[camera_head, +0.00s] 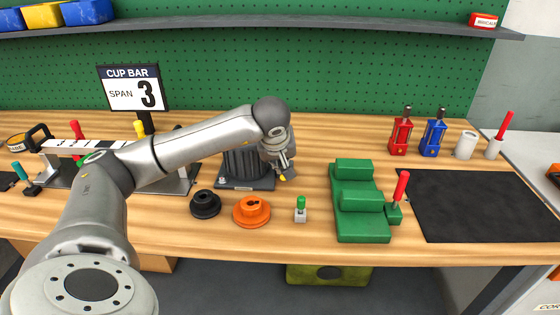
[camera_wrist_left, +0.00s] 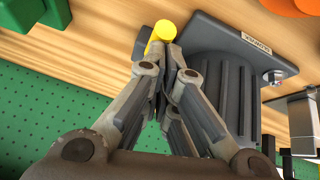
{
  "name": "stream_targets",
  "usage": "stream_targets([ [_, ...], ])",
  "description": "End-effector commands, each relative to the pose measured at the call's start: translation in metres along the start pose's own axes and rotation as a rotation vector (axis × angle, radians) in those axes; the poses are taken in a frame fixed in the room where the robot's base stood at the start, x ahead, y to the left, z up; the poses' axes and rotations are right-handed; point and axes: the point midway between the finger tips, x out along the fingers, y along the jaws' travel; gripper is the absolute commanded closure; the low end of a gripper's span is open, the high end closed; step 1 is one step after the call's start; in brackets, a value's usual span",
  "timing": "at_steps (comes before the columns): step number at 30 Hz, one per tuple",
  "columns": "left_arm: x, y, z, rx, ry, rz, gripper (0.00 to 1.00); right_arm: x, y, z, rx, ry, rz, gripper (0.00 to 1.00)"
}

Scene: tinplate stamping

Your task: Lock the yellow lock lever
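The yellow lock lever (camera_head: 283,178) shows in the head view as a small yellow tip beside the dark grey ribbed machine (camera_head: 240,170) at the middle of the bench. In the left wrist view its round yellow end (camera_wrist_left: 166,30) sticks out past my fingertips. My left gripper (camera_head: 282,165) is at the right side of the machine, with its fingers close together. In the left wrist view the fingers (camera_wrist_left: 162,60) look closed around the lever's handle, which they partly hide. My right gripper is in neither view.
A black knob (camera_head: 205,204), an orange knob (camera_head: 251,211) and a small green-handled block (camera_head: 300,210) stand in front of the machine. A green stepped block (camera_head: 357,200) stands to the right. A sign (camera_head: 134,88) stands behind my left arm.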

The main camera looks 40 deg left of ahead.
Motion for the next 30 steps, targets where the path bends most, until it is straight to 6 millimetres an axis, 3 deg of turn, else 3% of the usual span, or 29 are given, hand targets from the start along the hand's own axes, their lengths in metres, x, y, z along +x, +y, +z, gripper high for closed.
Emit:
stream_targets([
  [2,-0.001,-0.002,0.004,0.009,-0.018,-0.009,1.0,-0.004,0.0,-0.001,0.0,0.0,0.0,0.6],
  [10,-0.04,-0.006,-0.024,-0.003,-0.001,-0.005,1.0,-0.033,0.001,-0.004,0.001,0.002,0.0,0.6],
  [12,-0.045,-0.008,-0.01,0.001,-0.001,-0.001,1.0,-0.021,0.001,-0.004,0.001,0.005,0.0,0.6],
  [21,-0.092,-0.014,0.019,-0.003,0.004,0.0,1.0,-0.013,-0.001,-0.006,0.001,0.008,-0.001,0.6],
  [30,-0.115,-0.017,0.034,-0.005,0.003,-0.001,1.0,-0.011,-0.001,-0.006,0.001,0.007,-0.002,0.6],
])
